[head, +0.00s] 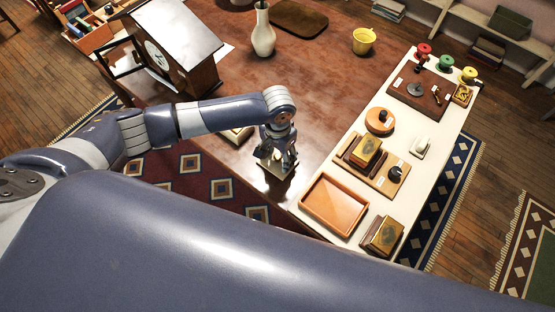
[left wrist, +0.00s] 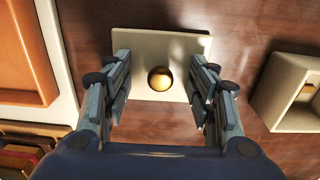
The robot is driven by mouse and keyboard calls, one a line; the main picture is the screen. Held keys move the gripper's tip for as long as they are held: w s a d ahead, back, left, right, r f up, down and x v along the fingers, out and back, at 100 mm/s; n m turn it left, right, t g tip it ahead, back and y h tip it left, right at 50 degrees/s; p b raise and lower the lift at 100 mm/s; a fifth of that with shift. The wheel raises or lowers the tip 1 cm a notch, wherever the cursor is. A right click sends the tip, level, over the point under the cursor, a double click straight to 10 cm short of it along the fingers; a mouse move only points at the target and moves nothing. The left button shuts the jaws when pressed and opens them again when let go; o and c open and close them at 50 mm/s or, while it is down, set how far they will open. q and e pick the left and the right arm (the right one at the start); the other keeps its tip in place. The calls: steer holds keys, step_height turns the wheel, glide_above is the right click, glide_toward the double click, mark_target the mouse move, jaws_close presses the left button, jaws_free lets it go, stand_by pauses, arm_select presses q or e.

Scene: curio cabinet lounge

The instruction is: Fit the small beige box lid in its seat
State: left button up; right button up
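The small beige box lid (left wrist: 140,43) is a flat square plate with a round brass knob (left wrist: 160,78). It lies on the brown table, and its edge also shows below my gripper in the head view (head: 284,188). My left gripper (left wrist: 162,88) is above the lid with its fingers apart, one on each side of the knob, with gaps between. In the head view the gripper (head: 277,160) points down and hides much of the lid. An open beige box (left wrist: 266,88) stands to the right in the wrist view. In the head view it (head: 238,134) is partly behind my arm.
An orange tray (head: 334,205) and several small boxes stand on the white board (head: 300,206) to the right. A clock cabinet (head: 185,50), a cream vase (head: 263,35) and a yellow bucket (head: 364,41) stand farther back. The table's middle is clear.

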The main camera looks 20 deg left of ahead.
mark_target(278, 156)
arm_select(q)
steer(key=shift+s+f, duration=0.25)
steer(key=shift+s, duration=0.05)
steer(key=c, duration=0.7)
steer(key=shift+f, duration=0.15)
jaws_close()
steer(key=shift+s+a, duration=0.1)
steer(key=r, duration=0.7)
steer(key=r+b, duration=0.1)
steer(key=r, duration=0.2)
steer(key=shift+w+r, duration=0.15)
steer(key=shift+w, duration=0.2)
